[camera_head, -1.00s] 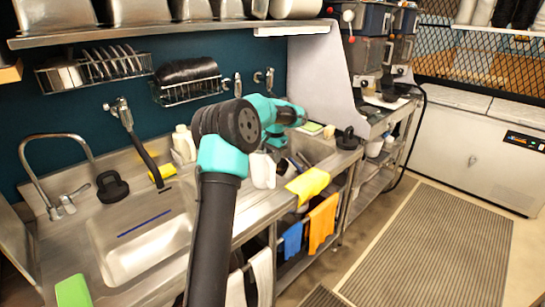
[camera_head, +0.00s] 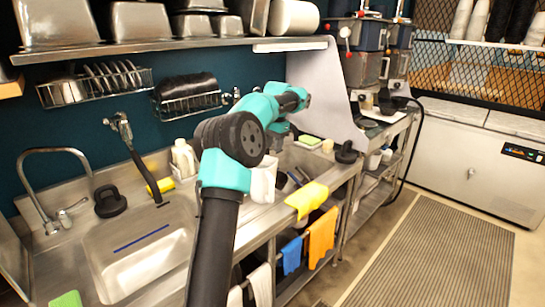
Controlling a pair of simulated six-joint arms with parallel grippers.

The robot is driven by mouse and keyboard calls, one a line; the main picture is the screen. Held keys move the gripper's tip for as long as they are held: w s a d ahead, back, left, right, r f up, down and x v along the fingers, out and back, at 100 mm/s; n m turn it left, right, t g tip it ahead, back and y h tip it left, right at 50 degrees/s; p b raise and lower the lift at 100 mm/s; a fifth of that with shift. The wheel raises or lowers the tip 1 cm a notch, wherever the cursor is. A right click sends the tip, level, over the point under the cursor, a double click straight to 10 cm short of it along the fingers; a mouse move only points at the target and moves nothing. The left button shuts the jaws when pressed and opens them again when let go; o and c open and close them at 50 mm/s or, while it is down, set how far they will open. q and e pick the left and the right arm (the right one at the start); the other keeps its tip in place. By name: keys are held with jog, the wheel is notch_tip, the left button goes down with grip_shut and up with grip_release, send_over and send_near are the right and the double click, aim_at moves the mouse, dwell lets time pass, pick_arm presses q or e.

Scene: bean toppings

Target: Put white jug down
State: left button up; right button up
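The white jug (camera_head: 263,180) stands out pale beside the sinks, directly behind my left arm's elbow, which hides its left side. My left gripper (camera_head: 276,148) is just above the jug, below the teal wrist. Its fingertips are mostly hidden by the arm and are dark against the sink, so whether they touch the jug or are open is unclear. The jug appears upright at the counter strip between the two sink basins. My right gripper is not in view.
A white bottle (camera_head: 184,158) and a yellow sponge (camera_head: 161,186) sit behind the left sink (camera_head: 135,262). A yellow cloth (camera_head: 306,199) lies over the front edge. A black round object (camera_head: 346,153) is at the counter's right end. A shelf (camera_head: 160,48) overhangs the back.

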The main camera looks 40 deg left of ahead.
pick_arm(q)
jog(key=shift+r, duration=0.7)
